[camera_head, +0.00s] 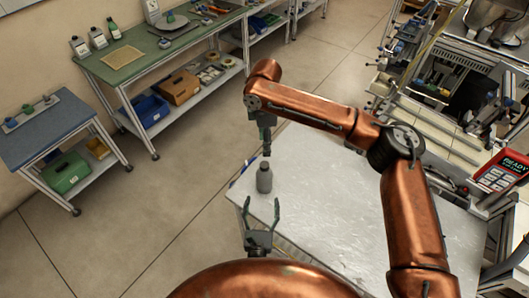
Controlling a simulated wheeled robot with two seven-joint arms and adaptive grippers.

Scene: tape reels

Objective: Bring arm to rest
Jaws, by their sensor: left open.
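My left gripper (262,205) is at the lower middle of the head view. Its two dark fingers are spread and empty, and they point away from me beside the left edge of the pale table (345,205). My copper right arm reaches in from the right and bends across the table. My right gripper (266,150) hangs down from its end, seen edge-on, so its finger gap is hidden. A grey bottle (264,180) stands upright near the table's left corner, just below the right gripper's tips in the picture. I cannot tell whether they touch.
A green-topped bench (150,52) with bottles, tools and bins stands at the back left. A small blue-topped table (45,130) is at the far left. A red device reading READY (502,170) and metal equipment are on the right. The floor between is clear.

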